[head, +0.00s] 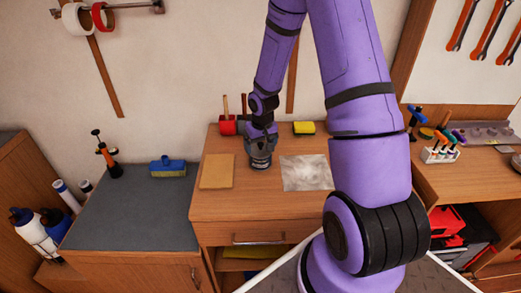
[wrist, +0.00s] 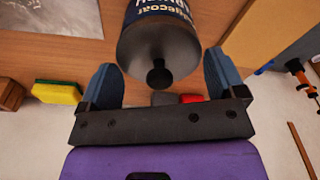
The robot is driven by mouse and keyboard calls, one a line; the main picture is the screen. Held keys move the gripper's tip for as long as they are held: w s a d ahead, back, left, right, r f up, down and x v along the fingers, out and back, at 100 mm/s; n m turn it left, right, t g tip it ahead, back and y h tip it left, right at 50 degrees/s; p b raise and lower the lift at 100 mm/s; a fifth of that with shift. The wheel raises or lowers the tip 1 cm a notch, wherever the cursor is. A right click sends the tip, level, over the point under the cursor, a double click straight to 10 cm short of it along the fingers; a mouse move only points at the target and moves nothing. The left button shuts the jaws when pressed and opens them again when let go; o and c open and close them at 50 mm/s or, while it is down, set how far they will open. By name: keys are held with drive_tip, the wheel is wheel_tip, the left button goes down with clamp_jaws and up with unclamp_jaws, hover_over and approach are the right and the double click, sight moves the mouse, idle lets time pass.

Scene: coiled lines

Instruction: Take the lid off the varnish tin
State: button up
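The varnish tin (head: 261,160) stands upright on the wooden bench, between a tan board and a grey sheet. In the wrist view the tin (wrist: 158,12) has a dark printed label. Its grey lid (wrist: 160,48) is on it, with a round black knob (wrist: 159,76). My gripper (head: 262,133) is just above the tin, pointing down. In the wrist view my gripper (wrist: 159,62) is open, with its blue fingers to either side of the lid and knob. I see gaps on both sides of the knob, so it is not gripped. The head view partly hides the tin's top.
The tan board (head: 217,171) lies left of the tin and the grey sheet (head: 307,172) right. Behind are a red-headed mallet (head: 228,124) and a yellow sponge (head: 304,128).

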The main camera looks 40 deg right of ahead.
sight(261, 143)
drive_tip(key=c, duration=0.4)
drive_tip(key=shift+r, duration=1.8)
drive_tip(key=shift+s+a+r, duration=0.2)
drive_tip(key=shift+s+a, duration=1.5)
drive_tip(key=shift+a, duration=0.3)
drive_tip(key=shift+s+a+r, duration=0.2)
drive_tip(key=shift+s+a, duration=1.55)
drive_tip(key=shift+a, duration=0.2)
drive_tip(key=shift+s+a+r, duration=0.2)
drive_tip(key=shift+s+a, duration=1.5)
drive_tip(key=shift+a, duration=0.3)
